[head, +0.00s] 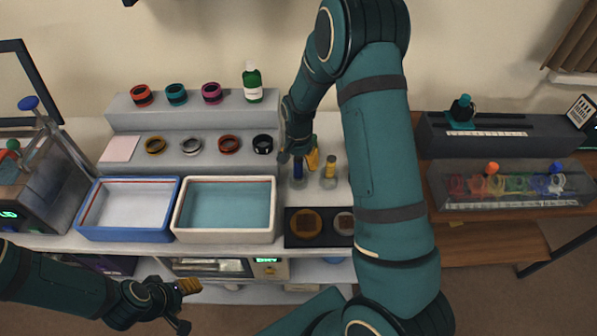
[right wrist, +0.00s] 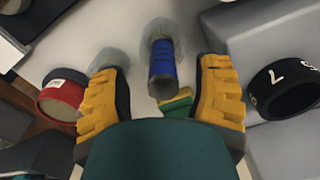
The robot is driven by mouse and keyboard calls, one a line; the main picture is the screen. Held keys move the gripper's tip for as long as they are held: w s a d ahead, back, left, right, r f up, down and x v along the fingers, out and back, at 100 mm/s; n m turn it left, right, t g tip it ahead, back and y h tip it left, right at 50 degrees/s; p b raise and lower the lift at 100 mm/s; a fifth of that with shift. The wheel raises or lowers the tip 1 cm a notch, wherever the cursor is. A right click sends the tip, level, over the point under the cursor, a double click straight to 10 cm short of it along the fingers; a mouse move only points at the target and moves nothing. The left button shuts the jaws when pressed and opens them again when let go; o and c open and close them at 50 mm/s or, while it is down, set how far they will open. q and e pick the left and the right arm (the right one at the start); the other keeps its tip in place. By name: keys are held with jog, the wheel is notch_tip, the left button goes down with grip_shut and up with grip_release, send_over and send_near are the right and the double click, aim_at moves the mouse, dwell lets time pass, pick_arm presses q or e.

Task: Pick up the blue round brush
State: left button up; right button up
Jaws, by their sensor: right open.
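The blue round brush (head: 298,169) stands upright in a clear holder on the white bench, right of the grey step. In the right wrist view its blue handle (right wrist: 162,65) shows between my two yellow finger pads, apart from both. My right gripper (head: 298,157) is open and empty, just above and around the brush; it also shows in the right wrist view (right wrist: 161,78). The brush's lower end is hard to make out. My left gripper (head: 184,306) is open and empty at the lower left, in front of the bench.
A yellow-handled tool (head: 330,166) stands close on the right in its own clear holder. A green and yellow item (right wrist: 178,104) lies near the blue handle. A black ring (head: 263,144) sits on the step to the left. The cream tray (head: 224,237) is in front.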

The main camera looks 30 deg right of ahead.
aim_at(298, 169)
jog(key=f, duration=0.4)
jog(key=shift+w+d+f, duration=0.1)
jog(key=shift+w+f, duration=0.1)
jog(key=shift+f, duration=0.05)
grip_shut()
